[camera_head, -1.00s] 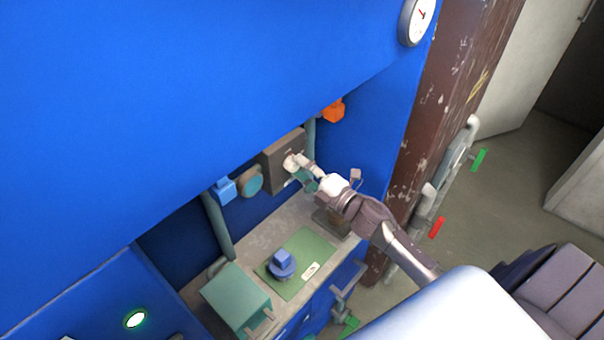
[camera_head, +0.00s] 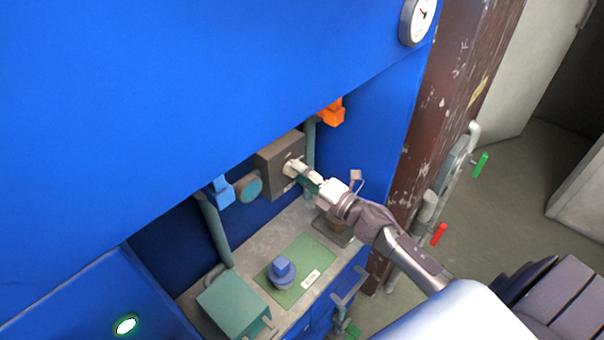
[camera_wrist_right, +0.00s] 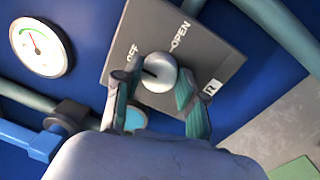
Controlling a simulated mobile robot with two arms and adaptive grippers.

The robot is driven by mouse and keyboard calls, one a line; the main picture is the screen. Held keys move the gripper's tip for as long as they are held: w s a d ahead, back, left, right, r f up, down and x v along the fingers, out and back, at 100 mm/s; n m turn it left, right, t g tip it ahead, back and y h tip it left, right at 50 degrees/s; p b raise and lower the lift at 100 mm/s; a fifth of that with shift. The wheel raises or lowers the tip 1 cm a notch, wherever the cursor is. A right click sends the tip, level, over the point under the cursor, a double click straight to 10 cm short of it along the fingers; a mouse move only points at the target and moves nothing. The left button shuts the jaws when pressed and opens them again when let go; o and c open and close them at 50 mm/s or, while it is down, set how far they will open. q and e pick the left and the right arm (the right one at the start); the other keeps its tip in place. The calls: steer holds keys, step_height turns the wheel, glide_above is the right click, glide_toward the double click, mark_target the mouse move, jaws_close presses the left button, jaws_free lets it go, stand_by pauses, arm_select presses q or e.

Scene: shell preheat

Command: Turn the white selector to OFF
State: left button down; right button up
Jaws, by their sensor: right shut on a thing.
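The white selector (camera_head: 291,168) is on the front of a dark grey box (camera_head: 270,165) on the blue back wall. In the right wrist view the selector (camera_wrist_right: 160,72) is a round white knob with a dark pointer mark on its left part, toward the side of the OFF label (camera_wrist_right: 133,53). The OPEN label (camera_wrist_right: 180,37) is above it. My right gripper (camera_head: 302,174) is at the selector. My left gripper is not in view.
A teal round fitting (camera_head: 249,186) and a blue valve (camera_head: 221,190) are left of the box, an orange one (camera_head: 331,111) above right. A green mat (camera_head: 302,256) with a blue-topped knob (camera_head: 282,270) lies below. A dial gauge (camera_wrist_right: 41,46) shows in the wrist view.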

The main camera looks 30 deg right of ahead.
steer(key=o, duration=1.1)
steer(key=shift+o, duration=0.2)
steer(key=r+v, duration=0.1)
steer(key=v, duration=1.1)
steer(key=shift+f, duration=0.5)
